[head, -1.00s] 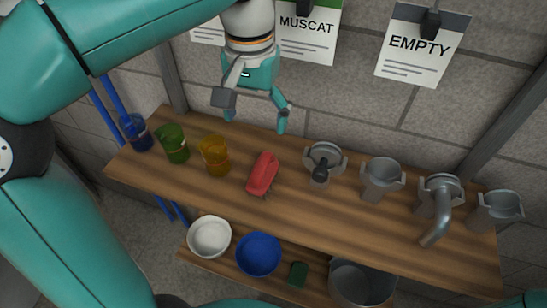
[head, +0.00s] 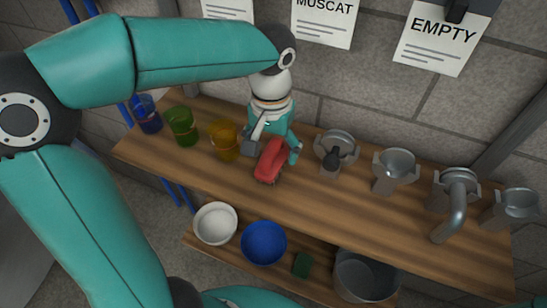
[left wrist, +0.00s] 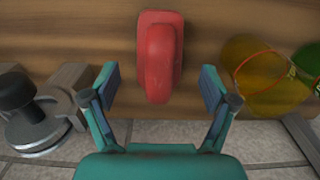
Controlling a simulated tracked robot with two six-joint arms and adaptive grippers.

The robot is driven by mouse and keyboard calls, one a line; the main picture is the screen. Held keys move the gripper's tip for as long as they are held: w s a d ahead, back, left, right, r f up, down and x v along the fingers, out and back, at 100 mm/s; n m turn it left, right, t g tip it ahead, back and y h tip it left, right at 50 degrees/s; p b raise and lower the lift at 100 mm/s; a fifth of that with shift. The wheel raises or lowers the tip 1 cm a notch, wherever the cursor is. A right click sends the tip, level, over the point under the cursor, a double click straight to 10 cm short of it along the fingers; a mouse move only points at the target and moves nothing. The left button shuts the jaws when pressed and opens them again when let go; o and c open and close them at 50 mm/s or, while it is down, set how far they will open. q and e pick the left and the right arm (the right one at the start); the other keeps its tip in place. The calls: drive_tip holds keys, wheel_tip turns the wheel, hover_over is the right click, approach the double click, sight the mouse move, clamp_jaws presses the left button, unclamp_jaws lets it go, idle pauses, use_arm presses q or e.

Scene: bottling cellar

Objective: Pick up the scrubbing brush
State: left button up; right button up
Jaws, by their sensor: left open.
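The scrubbing brush (head: 270,162) has a red body with bristles under it and lies on the upper wooden shelf. My left gripper (head: 272,151) is over its far end in the head view. In the left wrist view the red brush (left wrist: 158,55) lies ahead of and between the two fingertips of my left gripper (left wrist: 158,88). The fingers are spread wide, with a gap on either side of the brush, and hold nothing. The gripper hides part of the brush's far end in the head view. My right gripper is not in view.
An amber cup (head: 223,140) stands close left of the brush, with a green cup (head: 183,128) and a blue cup (head: 147,117) beyond. A metal fitting with a dark knob (head: 331,161) stands to the right. The shelf front (head: 300,207) is clear.

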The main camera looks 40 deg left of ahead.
sight(273, 146)
use_arm(q)
drive_tip(key=shift+w+f, duration=0.1)
drive_tip(key=shift+f, duration=1.45)
drive_tip(key=c, duration=1.3)
drive_tip(key=shift+c, duration=0.2)
drive_tip(key=shift+r, duration=0.1)
wheel_tip(273, 146, up, 20)
drive_tip(key=p, duration=0.2)
drive_tip(key=shift+p, duration=0.3)
